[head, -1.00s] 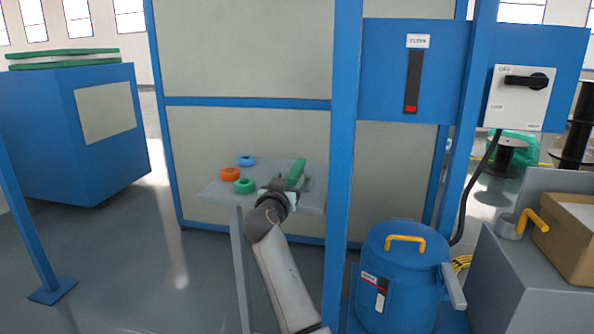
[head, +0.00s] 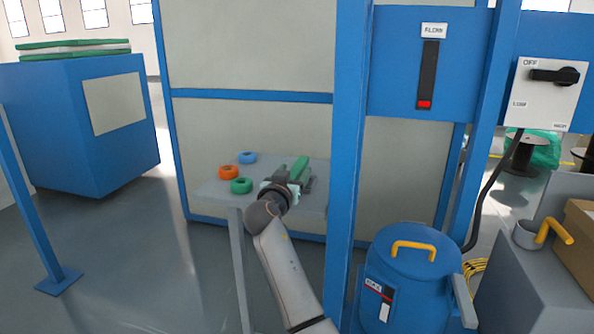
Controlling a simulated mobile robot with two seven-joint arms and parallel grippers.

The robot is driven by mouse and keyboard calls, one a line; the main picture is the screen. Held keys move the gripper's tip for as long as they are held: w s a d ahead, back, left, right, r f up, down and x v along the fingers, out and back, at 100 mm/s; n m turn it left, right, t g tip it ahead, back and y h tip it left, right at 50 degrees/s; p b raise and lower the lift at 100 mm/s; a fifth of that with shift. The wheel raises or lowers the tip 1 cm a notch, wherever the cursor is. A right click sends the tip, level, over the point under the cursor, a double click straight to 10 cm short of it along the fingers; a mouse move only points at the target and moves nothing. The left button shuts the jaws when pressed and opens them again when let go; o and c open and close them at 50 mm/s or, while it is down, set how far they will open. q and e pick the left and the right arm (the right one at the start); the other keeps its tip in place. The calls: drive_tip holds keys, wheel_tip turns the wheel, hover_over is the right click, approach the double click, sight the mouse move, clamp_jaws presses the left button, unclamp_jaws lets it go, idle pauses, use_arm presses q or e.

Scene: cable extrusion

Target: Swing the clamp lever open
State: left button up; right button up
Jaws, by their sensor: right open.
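The clamp lever, a green bar (head: 300,168), is at the right part of a small grey shelf (head: 212,191) in the head view. It slants up and away from a dark clamp body. My right gripper (head: 284,187) is open just in front of and to the left of the lever. My own wrist hides part of the clamp, and I cannot tell whether the fingers touch the lever. My left gripper is not in view.
Blue (head: 247,158), orange (head: 229,172) and green (head: 241,186) rings lie on the shelf left of my gripper. A blue post (head: 350,150) stands close to its right. A blue drum (head: 410,270) with a yellow handle stands at front right.

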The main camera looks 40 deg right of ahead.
drive_tip(key=shift+w+d, duration=0.1)
idle(0.3)
clamp_jaws()
idle(0.4)
drive_tip(key=shift+r, duration=0.1)
idle(0.8)
